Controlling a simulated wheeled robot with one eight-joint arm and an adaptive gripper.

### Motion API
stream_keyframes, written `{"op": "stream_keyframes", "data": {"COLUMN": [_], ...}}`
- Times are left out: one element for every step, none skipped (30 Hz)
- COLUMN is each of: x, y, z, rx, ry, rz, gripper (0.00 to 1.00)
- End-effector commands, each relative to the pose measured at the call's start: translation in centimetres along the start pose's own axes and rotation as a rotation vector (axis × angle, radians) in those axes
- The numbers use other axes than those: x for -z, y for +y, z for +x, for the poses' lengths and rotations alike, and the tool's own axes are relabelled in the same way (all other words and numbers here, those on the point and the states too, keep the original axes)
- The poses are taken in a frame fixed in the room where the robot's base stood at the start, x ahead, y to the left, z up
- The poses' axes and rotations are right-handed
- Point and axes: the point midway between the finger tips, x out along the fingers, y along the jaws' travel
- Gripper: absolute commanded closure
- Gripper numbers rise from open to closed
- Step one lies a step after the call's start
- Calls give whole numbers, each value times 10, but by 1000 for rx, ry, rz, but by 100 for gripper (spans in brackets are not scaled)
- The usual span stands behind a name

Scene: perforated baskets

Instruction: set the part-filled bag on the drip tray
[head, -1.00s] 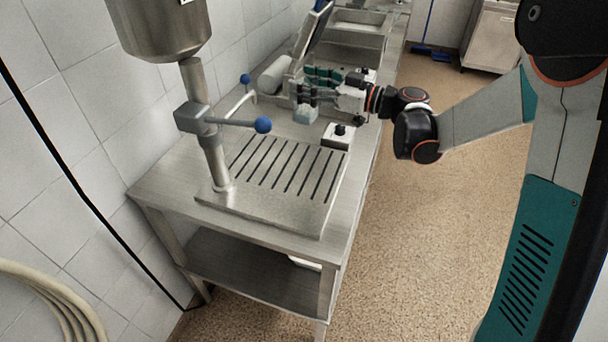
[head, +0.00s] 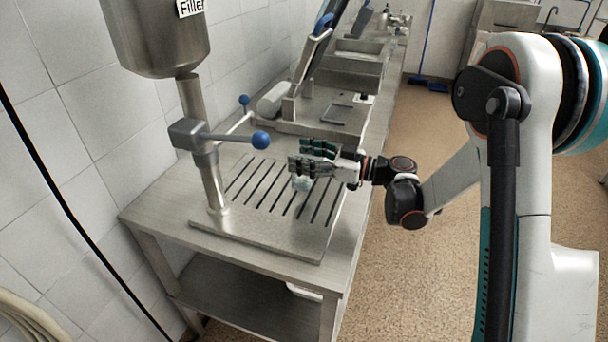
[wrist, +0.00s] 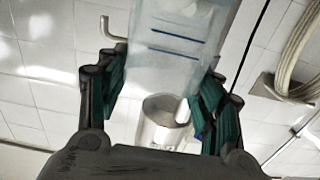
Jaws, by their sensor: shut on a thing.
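My gripper (head: 312,160) is shut on the part-filled bag (head: 302,184), whose small pale lower end shows below the fingers in the head view. In the wrist view the bag (wrist: 178,42) is clear and bluish with dark blue lines, between the green-padded fingers (wrist: 160,95). The drip tray (head: 255,231) is a flat metal plate with dark slots on the near end of the bench. The gripper and bag are over its far right part. I cannot tell whether the bag touches the slots.
The filler (head: 155,35) stands at the tray's left on a metal post, with a blue-knobbed lever (head: 260,140) reaching over the tray. Behind the tray is a machine with a raised lid (head: 312,60) and a white cylinder (head: 273,100). The tray's near part is clear.

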Motion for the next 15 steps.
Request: {"op": "stream_keyframes", "data": {"x": [-3, -4, -6, -8, -11, -16, -20, -25, -32, -36, -40, -44, -46, -47, -47], "y": [0, 0, 0, 0, 0, 0, 0, 0, 0, 0, 0, 0, 0, 0, 0], "z": [0, 0, 0, 0, 0, 0, 0, 0, 0, 0, 0, 0, 0, 0, 0], "rx": [0, 0, 0, 0, 0, 0, 0, 0, 0, 0, 0, 0, 0, 0, 0], "ry": [0, 0, 0, 0, 0, 0, 0, 0, 0, 0, 0, 0, 0, 0, 0], "rz": [0, 0, 0, 0, 0, 0, 0, 0, 0, 0, 0, 0, 0, 0, 0], "gripper": [76, 76, 76, 76, 76, 76, 76, 76, 76, 76, 76, 76, 76, 76, 76]}}
